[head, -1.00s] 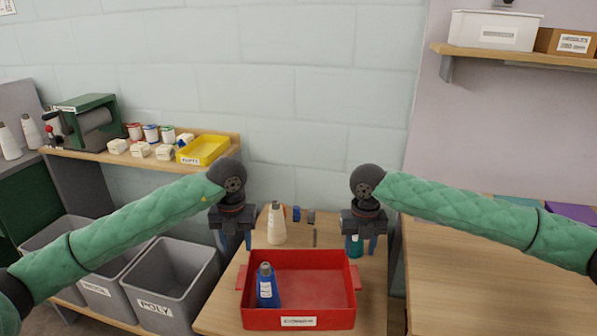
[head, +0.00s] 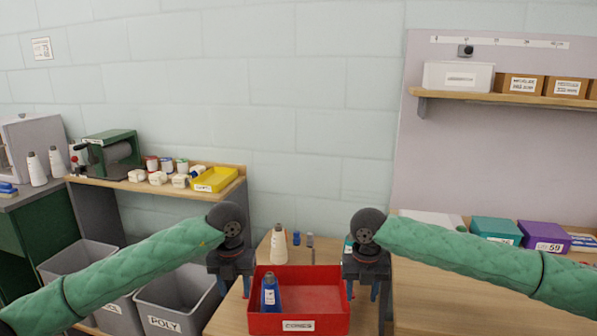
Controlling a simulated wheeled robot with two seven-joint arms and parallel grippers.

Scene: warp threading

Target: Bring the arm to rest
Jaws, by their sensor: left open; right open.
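My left gripper (head: 231,284) is open and empty, pointing down just left of the red tray. My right gripper (head: 366,288) is open and points down at the tray's right side. The red tray (head: 320,323) sits on the wooden table between them. A blue bottle-shaped cone (head: 270,296) stands inside the tray at the left. A cream cone (head: 279,246) stands behind the tray. A teal item (head: 348,246) is mostly hidden behind my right gripper.
Small blue (head: 296,239) and grey items stand behind the tray. Grey bins (head: 178,301) are at the lower left. A side shelf holds a green machine (head: 110,152) and a yellow tray (head: 214,179). Teal (head: 496,231) and purple (head: 544,237) boxes sit at the right. A wall shelf (head: 500,98) is above.

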